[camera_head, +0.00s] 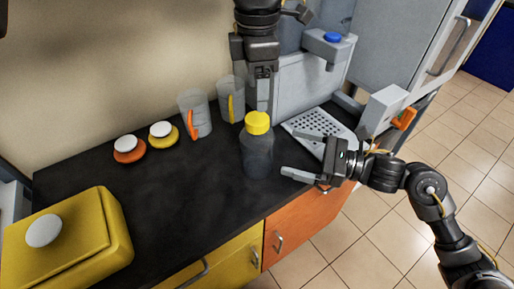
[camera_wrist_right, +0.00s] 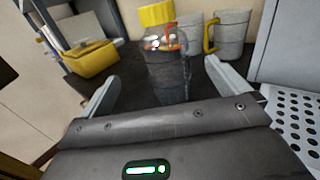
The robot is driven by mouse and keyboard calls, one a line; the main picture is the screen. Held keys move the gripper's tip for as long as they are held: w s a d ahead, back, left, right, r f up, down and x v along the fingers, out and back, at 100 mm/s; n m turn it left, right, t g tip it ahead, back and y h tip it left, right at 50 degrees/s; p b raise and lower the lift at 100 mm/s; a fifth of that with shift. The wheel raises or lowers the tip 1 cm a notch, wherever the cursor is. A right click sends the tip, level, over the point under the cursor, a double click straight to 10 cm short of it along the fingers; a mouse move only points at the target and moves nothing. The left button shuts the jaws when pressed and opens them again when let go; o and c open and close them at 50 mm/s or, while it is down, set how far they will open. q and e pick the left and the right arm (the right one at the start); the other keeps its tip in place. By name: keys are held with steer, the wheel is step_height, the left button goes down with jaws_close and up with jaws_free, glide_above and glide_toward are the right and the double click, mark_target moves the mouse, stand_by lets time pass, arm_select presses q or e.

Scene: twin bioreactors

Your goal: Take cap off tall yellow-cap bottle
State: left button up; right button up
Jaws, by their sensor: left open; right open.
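The tall bottle (camera_head: 257,158) stands upright on the dark counter, its body dark and see-through. Its yellow cap (camera_head: 258,122) sits on top; the cap (camera_wrist_right: 156,14) and bottle body (camera_wrist_right: 166,78) also show in the right wrist view. My right gripper (camera_head: 294,153) is open and empty, to the right of the bottle at body height. In the right wrist view the bottle appears ahead, between the spread fingers (camera_wrist_right: 163,88). My left gripper (camera_head: 262,100) points down from above, just behind the cap in the head view; its fingertips are partly hidden by the cap.
Two clear mugs, one with an orange handle (camera_head: 192,125) and one with a yellow handle (camera_head: 231,108), stand behind. Orange (camera_head: 129,155) and yellow (camera_head: 163,140) lidded items lie left. A yellow box (camera_head: 85,235) is front left. A perforated tray (camera_head: 300,124) lies behind my right gripper.

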mark_target(258, 141)
arm_select(q)
steer(key=shift+w+f, duration=0.4)
steer(key=shift+w, duration=0.35)
steer(key=shift+s+r, duration=0.2)
steer(key=shift+s, duration=0.15)
arm_select(e)
steer(key=x, duration=0.8)
steer(key=shift+w+a+f, duration=0.2)
steer(key=shift+w, duration=0.25)
arm_select(q)
steer(key=shift+s, duration=0.1)
arm_select(e)
steer(key=shift+a, duration=0.35)
arm_select(q)
steer(key=shift+w+f, duration=0.1)
steer(key=shift+w, duration=0.15)
arm_select(e)
steer(key=shift+w+a, duration=0.35)
steer(key=shift+a, duration=0.1)
arm_select(q)
steer(key=shift+s, duration=0.1)
arm_select(e)
steer(key=shift+s, duration=0.1)
